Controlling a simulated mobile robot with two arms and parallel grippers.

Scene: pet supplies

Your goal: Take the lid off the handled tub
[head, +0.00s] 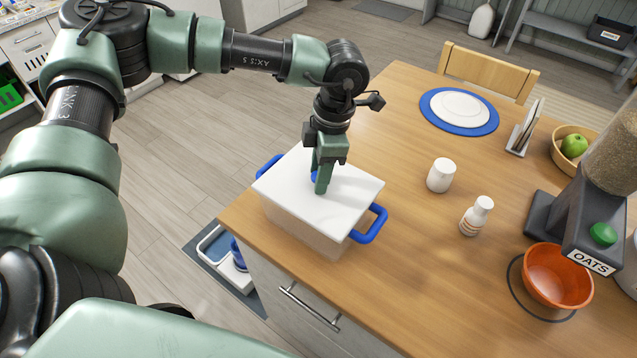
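The handled tub (300,230) is white with blue handles at its left and right ends and stands near the table's front left corner. Its flat white lid (350,188) lies on top, covering the opening. A bit of a blue knob (313,177) shows at the middle of the lid. My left gripper (321,180) points down at the knob, with its green fingers at lid height and hiding most of the knob. I cannot tell whether the fingers are closed on it. My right gripper is not in view.
On the wooden table (400,270) are a white cup (441,175), a small white bottle (476,216), a plate (460,107) on a blue mat and an orange bowl (556,276) under the oats dispenser (570,215). A chair (487,72) stands behind.

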